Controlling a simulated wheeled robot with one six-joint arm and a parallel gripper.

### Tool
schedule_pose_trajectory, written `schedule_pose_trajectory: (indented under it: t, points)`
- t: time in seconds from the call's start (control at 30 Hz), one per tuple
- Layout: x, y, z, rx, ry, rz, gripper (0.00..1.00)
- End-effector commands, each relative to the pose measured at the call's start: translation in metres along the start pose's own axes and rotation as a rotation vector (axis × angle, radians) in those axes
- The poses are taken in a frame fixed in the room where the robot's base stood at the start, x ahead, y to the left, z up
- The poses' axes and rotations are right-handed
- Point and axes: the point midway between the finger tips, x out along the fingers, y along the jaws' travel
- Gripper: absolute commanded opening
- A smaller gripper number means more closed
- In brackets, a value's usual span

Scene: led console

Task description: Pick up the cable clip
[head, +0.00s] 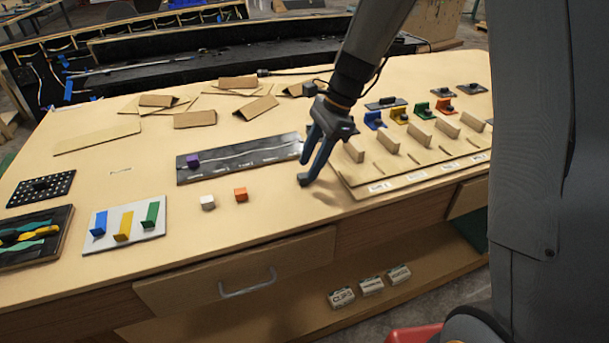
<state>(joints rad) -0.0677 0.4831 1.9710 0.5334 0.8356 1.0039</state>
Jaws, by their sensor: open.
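No piece is clearly marked as the cable clip. A small white block (207,202) and a small orange block (240,194) lie side by side on the wooden tabletop, in front of a black strip (240,158). A purple block (193,161) sits on the strip's left end. A tiny pale bent piece (120,171) lies further left, too small to identify. My gripper (304,168) is open and empty, pointing down over the table between the strip's right end and the slotted board. It is to the right of the small blocks and apart from them.
The slotted board (349,185) carries upright wooden dividers and several coloured pieces. A white panel (154,229) with blue, yellow and green pieces lies left. Cardboard pieces (195,119) lie behind. A drawer (215,280) and small labelled boxes (371,286) are below. Table before the strip is mostly clear.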

Motion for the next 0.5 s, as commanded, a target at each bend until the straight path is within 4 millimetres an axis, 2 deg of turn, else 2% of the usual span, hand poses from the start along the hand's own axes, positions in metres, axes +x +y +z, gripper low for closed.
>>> schedule_pose_trajectory:
  t: [0.2,0.47,0.5]
  points:
    - [0.024,0.001,0.001,0.0,0.001,0.001,0.41]
    - [0.027,0.0,0.001,-0.002,0.001,-0.001,0.41]
    - [0.027,0.0,0.001,-0.002,0.001,0.0,0.37]
